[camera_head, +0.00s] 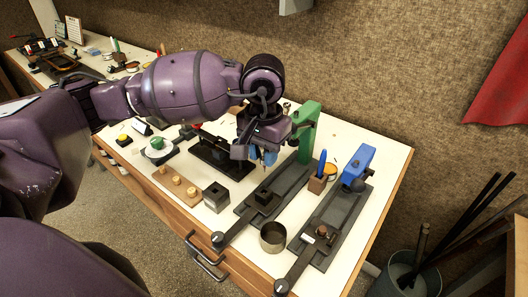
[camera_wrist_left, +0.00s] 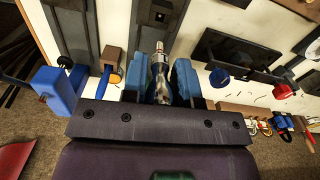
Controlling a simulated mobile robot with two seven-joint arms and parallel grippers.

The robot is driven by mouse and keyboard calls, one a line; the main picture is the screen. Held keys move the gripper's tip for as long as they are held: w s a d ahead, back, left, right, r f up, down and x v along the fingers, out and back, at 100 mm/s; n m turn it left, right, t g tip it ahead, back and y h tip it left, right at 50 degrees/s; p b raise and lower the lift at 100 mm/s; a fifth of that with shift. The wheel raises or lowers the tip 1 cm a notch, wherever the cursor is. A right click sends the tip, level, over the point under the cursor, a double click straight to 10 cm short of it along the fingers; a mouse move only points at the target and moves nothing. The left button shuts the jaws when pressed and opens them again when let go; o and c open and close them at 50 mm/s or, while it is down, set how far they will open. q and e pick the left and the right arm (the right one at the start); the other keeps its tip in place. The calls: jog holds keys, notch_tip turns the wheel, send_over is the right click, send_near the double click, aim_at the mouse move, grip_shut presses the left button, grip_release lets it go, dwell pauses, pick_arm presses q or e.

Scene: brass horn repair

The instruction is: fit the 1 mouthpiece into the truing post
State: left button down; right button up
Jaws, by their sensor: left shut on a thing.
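My left gripper (camera_head: 262,156) hangs over the bench near the green-posted fixture. In the left wrist view its blue fingers (camera_wrist_left: 156,82) are shut on a shiny silver mouthpiece (camera_wrist_left: 160,72), whose narrow end points away from the palm. In the head view the mouthpiece is mostly hidden by the fingers. I cannot tell for sure which fixture is the truing post. The green-posted fixture (camera_head: 306,124) has a dark base with a small black block (camera_head: 264,200). Beside it stands a blue-headed fixture (camera_head: 357,163). A grey square block (camera_head: 216,196) with a dark opening stands to the left. My right gripper is not in view.
A steel cup (camera_head: 273,239) stands between the two fixtures' lever ends. A wooden block with several pegs (camera_head: 176,182), a black stand (camera_head: 212,158) and a small holder with a blue tool (camera_head: 318,183) crowd the bench. Bare white bench top (camera_head: 385,160) shows at right.

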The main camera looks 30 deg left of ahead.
pick_arm(q)
jog(key=shift+f+b, duration=0.3)
jog(key=shift+b, duration=0.05)
notch_tip(320, 180, down, 2)
jog(key=shift+b, duration=0.7)
jog(key=shift+f+b, duration=1)
jog(key=shift+f, duration=0.6)
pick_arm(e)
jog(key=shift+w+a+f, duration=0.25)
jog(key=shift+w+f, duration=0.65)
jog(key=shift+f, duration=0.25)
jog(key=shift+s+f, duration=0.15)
pick_arm(q)
jog(key=shift+b, duration=0.3)
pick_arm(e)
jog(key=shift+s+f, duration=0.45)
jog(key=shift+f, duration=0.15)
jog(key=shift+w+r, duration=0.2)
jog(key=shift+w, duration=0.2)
